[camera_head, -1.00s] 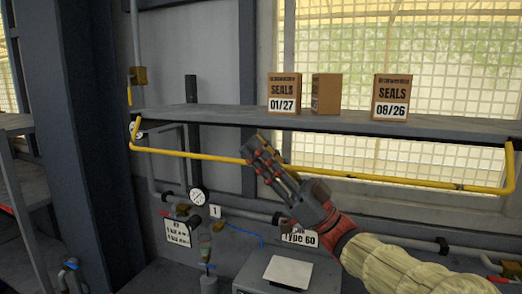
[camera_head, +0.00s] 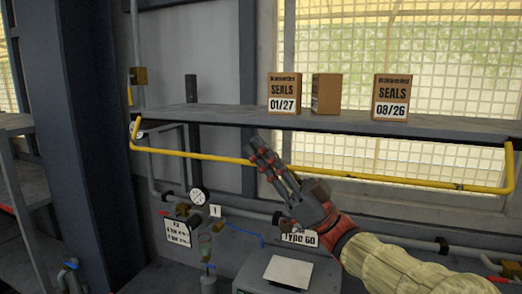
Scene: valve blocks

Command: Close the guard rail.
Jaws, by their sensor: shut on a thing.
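The yellow guard rail (camera_head: 370,178) is a long bar with bent ends. It hangs in front of and below the front edge of the grey shelf (camera_head: 235,117). Its left end meets the shelf side near the wall pipe and its right end rises by the shelf's right side. My gripper (camera_head: 262,156) reaches up from the lower right and is shut on the guard rail, left of the bar's middle. The fingers hide a short stretch of the bar.
Three brown boxes stand on the shelf, two marked SEALS (camera_head: 284,93) (camera_head: 390,97) and a plain one (camera_head: 326,94). Below are a round gauge (camera_head: 199,196), pipes and a grey block with a white plate (camera_head: 289,271). A dark column (camera_head: 75,120) stands at left.

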